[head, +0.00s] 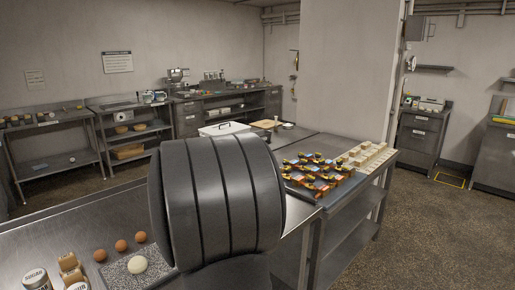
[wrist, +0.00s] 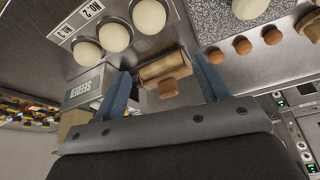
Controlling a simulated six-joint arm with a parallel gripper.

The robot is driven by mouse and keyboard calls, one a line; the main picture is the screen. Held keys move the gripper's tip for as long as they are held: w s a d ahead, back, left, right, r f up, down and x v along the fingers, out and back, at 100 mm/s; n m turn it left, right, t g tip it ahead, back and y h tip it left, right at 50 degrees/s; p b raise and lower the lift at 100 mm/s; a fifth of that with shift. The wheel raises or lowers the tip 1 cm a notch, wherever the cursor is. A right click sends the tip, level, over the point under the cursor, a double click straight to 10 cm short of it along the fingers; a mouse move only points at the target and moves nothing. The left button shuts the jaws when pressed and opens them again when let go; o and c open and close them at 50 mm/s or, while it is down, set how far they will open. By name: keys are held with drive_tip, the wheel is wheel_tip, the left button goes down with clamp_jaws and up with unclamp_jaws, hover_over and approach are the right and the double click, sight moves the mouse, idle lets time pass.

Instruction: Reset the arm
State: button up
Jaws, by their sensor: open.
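My gripper (wrist: 160,64) shows in the wrist view with its two blue fingers spread apart. It is open, with nothing held between the fingers. A brown, roll-shaped thing (wrist: 163,66) with a smaller brown block appears beyond the gap between the fingertips; I cannot tell how far below it lies. In the head view a large dark grey ribbed part of my arm fills the middle and hides much of the counter. The gripper itself does not show there.
Pale balls (wrist: 116,38) and a seeder box (wrist: 84,86) lie near the fingers. A tray of colourful pieces (head: 318,174) stands right.

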drive_tip(key=w+d+f, duration=0.2)
drive_tip(key=w+d, duration=0.4)
drive_tip(key=w, duration=0.1)
drive_tip(key=shift+m, duration=0.4)
drive_tip(key=a+f, duration=0.2)
drive_tip(key=a, duration=0.1)
drive_tip(key=w+a+f, duration=0.1)
drive_tip(key=a+f, duration=0.1)
drive_tip(key=a, duration=0.2)
drive_tip(key=a+f, duration=0.3)
drive_tip(key=shift+w+a, duration=0.35)
drive_tip(key=shift+a, duration=0.05)
drive_tip(key=shift+f, duration=0.45)
